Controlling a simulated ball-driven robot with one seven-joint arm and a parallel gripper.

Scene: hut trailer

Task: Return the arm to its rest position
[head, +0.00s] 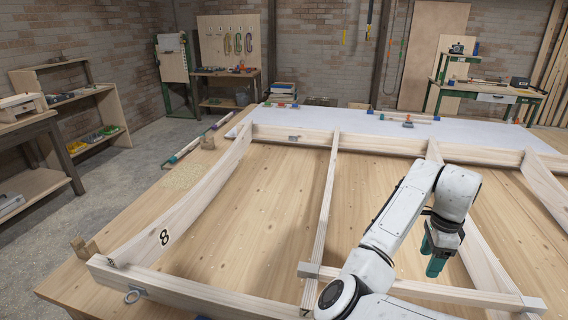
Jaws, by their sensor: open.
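My white arm reaches in from the bottom right of the head view, bent at the elbow. My gripper (436,262) hangs from its end, dark with teal fingers, pointing down above the wooden frame (330,170) on the large worktable. I see nothing held in it. It is over the right part of the frame, near a slanting timber; whether it touches the timber I cannot tell. The arm hides part of the frame's front rail.
The big wooden table (235,225) fills the middle, with timber rails marked "8" at the left. A pale sheet (350,121) lies at its far end. Shelves (90,105) stand at left, a green-legged bench (480,93) at back right. Grey floor is clear at left.

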